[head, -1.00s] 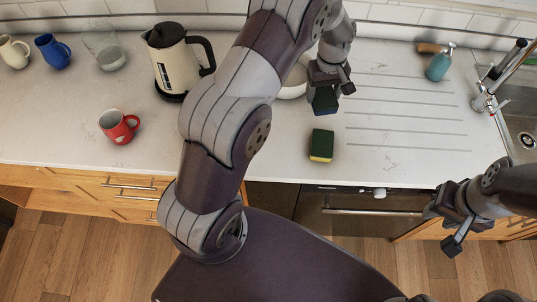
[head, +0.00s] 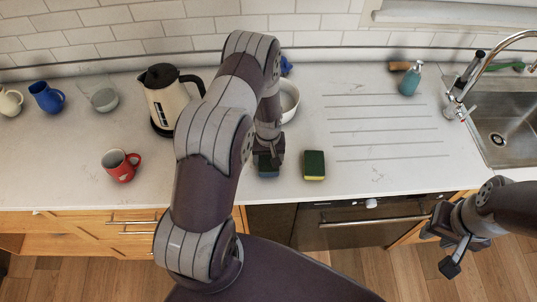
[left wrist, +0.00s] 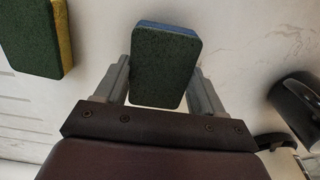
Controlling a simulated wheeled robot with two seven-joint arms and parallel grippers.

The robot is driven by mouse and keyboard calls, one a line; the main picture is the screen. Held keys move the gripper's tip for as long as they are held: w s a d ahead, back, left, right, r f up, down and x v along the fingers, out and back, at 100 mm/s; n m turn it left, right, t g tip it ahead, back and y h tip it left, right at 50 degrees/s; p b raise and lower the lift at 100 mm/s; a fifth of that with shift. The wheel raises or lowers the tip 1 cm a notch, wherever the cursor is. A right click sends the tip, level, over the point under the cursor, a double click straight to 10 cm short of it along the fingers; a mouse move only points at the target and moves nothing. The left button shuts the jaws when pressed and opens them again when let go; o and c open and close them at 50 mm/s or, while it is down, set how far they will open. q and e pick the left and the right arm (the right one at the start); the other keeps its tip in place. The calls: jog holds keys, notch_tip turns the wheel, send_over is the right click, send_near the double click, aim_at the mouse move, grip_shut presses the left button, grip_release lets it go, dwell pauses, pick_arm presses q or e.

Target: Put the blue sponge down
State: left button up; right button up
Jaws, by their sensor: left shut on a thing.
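The blue sponge (head: 268,170) has a dark green face and a blue edge. In the left wrist view the blue sponge (left wrist: 165,68) sits between both fingers of my left gripper (left wrist: 163,85). In the head view my left gripper (head: 268,155) is shut on it, low over the counter near the front edge. I cannot tell whether the sponge touches the counter. A green and yellow sponge (head: 314,166) lies just to its right; it also shows in the left wrist view (left wrist: 28,38). My right gripper (head: 446,252) is open and empty, in front of the counter at the right.
A white bowl (head: 290,100) stands behind my left arm, partly hidden. A kettle (head: 170,98) and a red mug (head: 121,165) are to the left. The ribbed drainer area (head: 385,125) is clear. A soap bottle (head: 411,79) and sink (head: 505,120) are at the right.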

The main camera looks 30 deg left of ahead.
pick_arm(q)
jog(key=shift+w+f, duration=0.3)
jog(key=shift+f, duration=0.35)
jog(key=shift+s, duration=0.1)
jog(key=shift+s+f, duration=0.1)
jog(key=o, duration=0.5)
jog(key=shift+o, duration=0.8)
pick_arm(e)
jog(key=shift+w, duration=0.25)
jog(key=shift+r, duration=0.15)
